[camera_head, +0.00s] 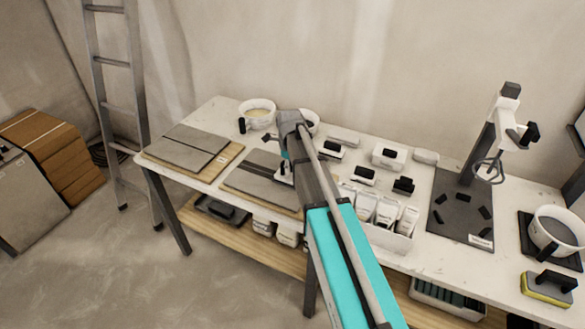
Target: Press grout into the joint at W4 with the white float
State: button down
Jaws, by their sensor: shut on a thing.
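My arm reaches over the table, and my gripper (284,160) is at its far end, mostly hidden behind the arm's wrist. It is shut on a small white tool, which seems to be the white float (285,177). The float is low over or on the grey tiles (256,182) of the middle board; I cannot tell whether it touches. The right part of this board is hidden by my arm. Another board (228,160) to the left bears grey tiles with a dark joint between them. No W4 mark is legible, so I cannot tell which joint it is.
A white bucket (257,112) stands behind the boards, another partly behind my arm. Several black-handled tools and a tray of white packets (384,212) are right of my arm. A mixer stand (489,140) and white pot (556,231) are farther right. A ladder (116,100) leans at left.

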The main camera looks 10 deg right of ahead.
jog(key=shift+w+a, duration=0.1)
dwell(0.4)
jog(key=shift+w+a, duration=0.35)
jog(key=shift+a, duration=0.2)
jog(key=shift+w+a, duration=0.1)
jog(key=shift+a, duration=0.05)
jog(key=shift+w+a, duration=0.7)
jog(key=shift+r, duration=0.15)
dwell(0.4)
notch_tip(320, 180, up, 8)
jog(key=p, duration=0.8)
